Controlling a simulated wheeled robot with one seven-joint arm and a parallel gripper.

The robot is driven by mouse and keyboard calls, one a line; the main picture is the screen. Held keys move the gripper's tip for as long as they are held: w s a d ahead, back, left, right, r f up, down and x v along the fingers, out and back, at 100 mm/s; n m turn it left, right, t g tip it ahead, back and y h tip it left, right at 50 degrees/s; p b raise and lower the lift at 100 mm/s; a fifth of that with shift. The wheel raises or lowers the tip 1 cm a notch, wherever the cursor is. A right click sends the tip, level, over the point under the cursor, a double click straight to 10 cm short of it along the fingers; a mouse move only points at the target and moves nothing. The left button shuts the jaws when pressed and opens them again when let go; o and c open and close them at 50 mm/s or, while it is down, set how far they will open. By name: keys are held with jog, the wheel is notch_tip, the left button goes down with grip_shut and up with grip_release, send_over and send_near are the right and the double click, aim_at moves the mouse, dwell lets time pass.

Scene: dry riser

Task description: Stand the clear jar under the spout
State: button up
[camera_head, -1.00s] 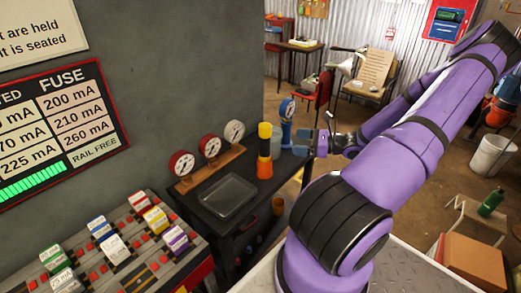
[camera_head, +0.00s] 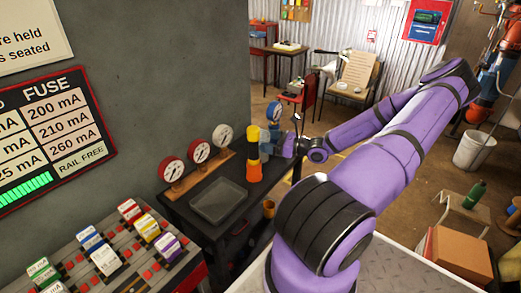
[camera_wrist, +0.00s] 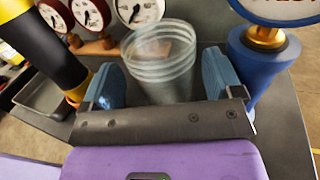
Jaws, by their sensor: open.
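The clear jar (camera_wrist: 158,62) is see-through and ribbed, with its open rim upward, in the wrist view. It stands between the two blue fingers of my gripper (camera_wrist: 163,82), with a gap visible on each side. My gripper is open. The jar's lower part is hidden behind the gripper's grey palm. In the head view my gripper (camera_head: 284,147) is at the right end of the dark bench (camera_head: 200,232), and I cannot make out the jar there. I cannot identify a spout in either view.
A yellow, black and orange cylinder (camera_head: 253,168) stands close left of my gripper. A blue gauge stand (camera_wrist: 262,65) is close on the right. Gauges (camera_head: 199,151) line the bench's back, behind an empty grey tray (camera_head: 218,202). A fuse rack (camera_head: 110,255) is at left.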

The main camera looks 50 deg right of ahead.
jog(key=shift+x, duration=1.45)
jog(key=shift+c, duration=0.3)
jog(key=c, duration=0.8)
jog(key=shift+r, duration=0.1)
